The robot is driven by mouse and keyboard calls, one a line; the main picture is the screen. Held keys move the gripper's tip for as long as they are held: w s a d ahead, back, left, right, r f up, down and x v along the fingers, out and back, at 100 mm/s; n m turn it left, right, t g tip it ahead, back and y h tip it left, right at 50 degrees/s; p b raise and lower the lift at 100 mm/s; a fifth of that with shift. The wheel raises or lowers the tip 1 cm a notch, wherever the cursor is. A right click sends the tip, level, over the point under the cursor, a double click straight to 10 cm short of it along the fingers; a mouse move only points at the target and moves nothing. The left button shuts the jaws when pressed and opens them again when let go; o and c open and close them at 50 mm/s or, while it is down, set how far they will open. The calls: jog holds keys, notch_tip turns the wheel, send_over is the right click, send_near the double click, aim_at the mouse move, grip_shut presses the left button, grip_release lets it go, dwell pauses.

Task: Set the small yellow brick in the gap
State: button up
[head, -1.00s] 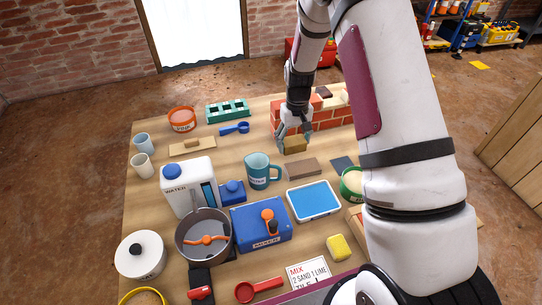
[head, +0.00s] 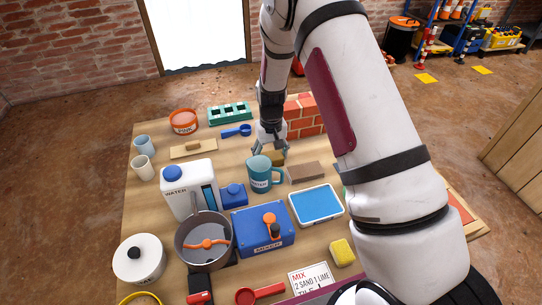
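A small yellow-tan brick (head: 274,157) is between the fingers of my gripper (head: 270,150), just behind the teal mug (head: 260,174). The gripper looks shut on it. The mug's rim and the fingers hide part of the brick, and I cannot tell its exact height above the table. The red brick wall (head: 305,116) stands at the back, to the right of and behind the gripper. My arm covers the wall's right part and the gripper side covers its left end. I cannot make out the gap.
A brown brick (head: 306,172) lies right of the mug. A blue-topped tray (head: 316,204), blue mixer box (head: 263,229), water jug (head: 190,188) and yellow sponge (head: 342,252) are nearer. A wooden float (head: 194,149) and blue scoop (head: 237,131) lie left of the gripper.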

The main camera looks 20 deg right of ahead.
aim_at(271, 156)
jog(key=shift+f, duration=0.15)
jog(key=o, duration=1.4)
notch_tip(271, 156, up, 13)
jog(key=shift+f+p, duration=0.15)
jog(key=shift+p, duration=0.9)
